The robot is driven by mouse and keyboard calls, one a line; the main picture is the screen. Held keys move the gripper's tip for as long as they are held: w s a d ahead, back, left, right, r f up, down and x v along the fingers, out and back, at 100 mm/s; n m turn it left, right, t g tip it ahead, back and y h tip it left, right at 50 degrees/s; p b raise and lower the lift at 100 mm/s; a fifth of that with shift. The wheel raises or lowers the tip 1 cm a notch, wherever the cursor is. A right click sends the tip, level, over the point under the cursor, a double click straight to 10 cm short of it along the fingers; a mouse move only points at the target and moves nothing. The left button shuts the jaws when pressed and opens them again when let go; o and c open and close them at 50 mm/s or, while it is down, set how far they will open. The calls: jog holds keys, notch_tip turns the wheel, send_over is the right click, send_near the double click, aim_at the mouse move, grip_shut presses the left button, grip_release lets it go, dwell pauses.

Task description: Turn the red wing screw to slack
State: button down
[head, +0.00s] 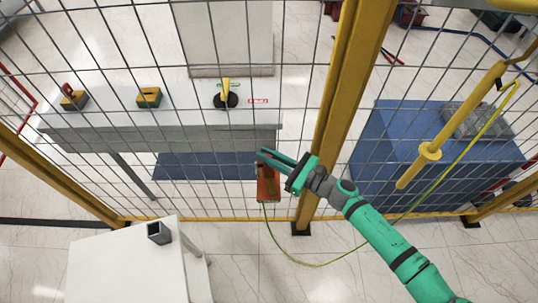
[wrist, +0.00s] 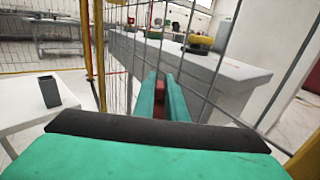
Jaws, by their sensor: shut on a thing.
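The red wing screw (wrist: 160,101) shows in the wrist view as a small dark red piece between my two green fingers. My gripper (wrist: 161,80) is shut on it, one finger on each side. In the head view my gripper (head: 270,157) reaches in from the right, at the mesh fence. Just below the fingers an orange-brown block (head: 268,187) hangs upright, with a yellow-green cable running from its lower end. The wing screw cannot be made out clearly in the head view, and its turn angle cannot be told.
A wire mesh fence with a yellow post (head: 333,100) stands close to my gripper. Behind it is a grey bench (head: 190,118) with several small devices. A white table (head: 125,265) with a dark square tube (head: 159,233) is at lower left. A blue box (head: 440,150) stands right.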

jog(key=shift+a+f+n+g+y, duration=0.1)
jog(key=shift+n+g+y, duration=0.7)
jog(key=shift+g, duration=0.4)
jog(key=shift+s+n+g, duration=0.1)
jog(key=shift+n+g, duration=0.5)
jog(key=shift+g, duration=0.2)
jog(key=shift+n+g+y, duration=0.5)
jog(key=shift+n+g, duration=0.3)
jog(key=shift+g, duration=0.4)
jog(key=shift+g, duration=0.3)
jog(key=c, duration=1.8)
grip_release()
jog(key=shift+d, duration=0.2)
jog(key=shift+a, duration=0.15)
jog(key=s+d, duration=0.1)
jog(key=d, duration=0.9)
jog(key=shift+s+d, duration=0.3)
jog(key=shift+s, duration=0.05)
